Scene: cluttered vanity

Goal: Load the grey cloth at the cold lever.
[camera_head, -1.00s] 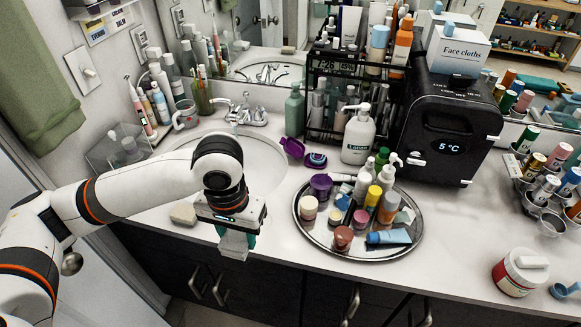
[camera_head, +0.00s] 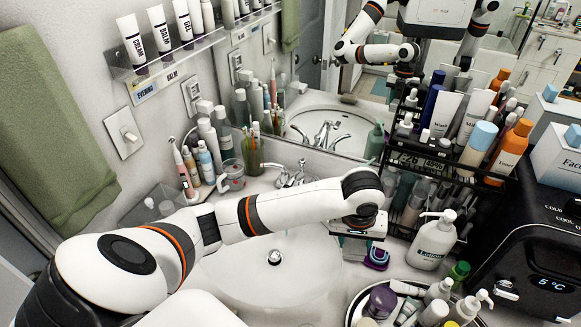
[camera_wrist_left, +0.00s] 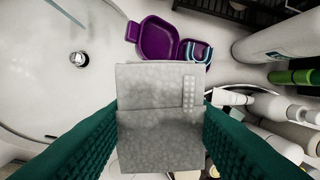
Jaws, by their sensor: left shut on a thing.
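My left gripper (camera_head: 358,240) is shut on the grey cloth (camera_wrist_left: 160,115), a folded, mottled block between the green finger pads in the left wrist view. It is held in the air above the counter, right of the sink bowl. In the head view the cloth is mostly hidden under the gripper. The black cooler box (camera_head: 520,240) stands at the right edge, partly cut off, its display reading 5 °C. A white lever (camera_head: 506,290) shows low on its front; I cannot tell whether it is the cold one. My right gripper is not in view.
A lotion bottle (camera_head: 433,241) stands between my gripper and the box. A crowded tray (camera_head: 352,310) is below it, and a packed black rack (camera_head: 430,165) behind. An open purple case (camera_wrist_left: 157,40) lies near the cloth. The sink (camera_head: 275,285) is at left.

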